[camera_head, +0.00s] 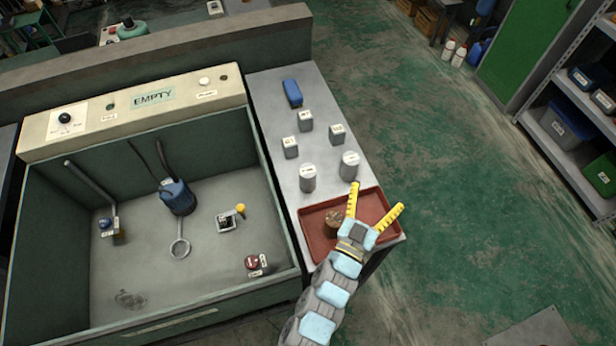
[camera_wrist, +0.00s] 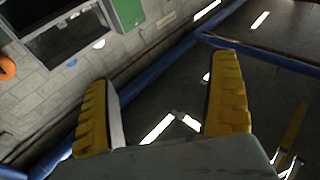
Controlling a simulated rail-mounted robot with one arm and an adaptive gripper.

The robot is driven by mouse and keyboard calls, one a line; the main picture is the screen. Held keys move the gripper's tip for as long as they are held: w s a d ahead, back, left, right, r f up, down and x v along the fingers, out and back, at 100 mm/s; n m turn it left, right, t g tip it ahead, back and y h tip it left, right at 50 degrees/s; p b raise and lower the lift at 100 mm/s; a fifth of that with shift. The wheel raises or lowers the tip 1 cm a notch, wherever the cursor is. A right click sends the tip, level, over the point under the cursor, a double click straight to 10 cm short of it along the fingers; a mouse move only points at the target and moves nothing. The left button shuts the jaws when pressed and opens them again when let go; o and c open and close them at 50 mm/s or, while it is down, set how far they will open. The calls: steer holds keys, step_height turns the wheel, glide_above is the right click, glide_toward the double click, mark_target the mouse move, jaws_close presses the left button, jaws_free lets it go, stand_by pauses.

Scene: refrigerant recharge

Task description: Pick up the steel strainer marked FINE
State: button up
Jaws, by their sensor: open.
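Two grey steel cylinders with light labelled tops stand on the metal side bench: a left cylinder (camera_head: 308,179) and a right cylinder (camera_head: 349,166). Their markings are too small to read, so I cannot tell which, if either, is the strainer marked FINE. My gripper (camera_head: 377,196) is open and empty, with yellow fingers spread over the right side of the red tray. Its left fingertip appears just below the right cylinder in the picture; I cannot tell the gap. In the wrist view my open fingers (camera_wrist: 167,110) have nothing between them, and no cylinder shows there.
The red tray (camera_head: 314,239) holds a brown cylinder (camera_head: 333,218) beside my gripper. Several small grey boxes (camera_head: 305,120) and a blue object (camera_head: 292,92) stand farther back on the bench. A walled basin (camera_head: 150,270) lies left; open green floor lies right.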

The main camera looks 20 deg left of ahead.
steer(key=a+f+n+g+y, duration=0.3)
steer(key=a+f+g+y, duration=0.1)
steer(key=a+f, duration=0.1)
steer(key=n+g+y, duration=0.4)
steer(key=g+y, duration=0.1)
steer(key=g, duration=0.1)
glide_toward(308, 175)
steer(key=shift+d+f+p+x, duration=0.1)
steer(key=shift+f+x, duration=0.1)
steer(key=shift+x, duration=1.05)
steer(key=shift+d+f+p+x, duration=0.1)
steer(key=shift+f+x, duration=0.05)
steer(key=shift+x, duration=1.05)
steer(key=shift+d+f+p+x, duration=0.1)
steer(key=shift+f+x, duration=0.1)
steer(key=shift+x, duration=3.5)
steer(key=shift+s+a+f, duration=0.1)
steer(key=shift+s+f, duration=0.05)
steer(key=c, duration=1.4)
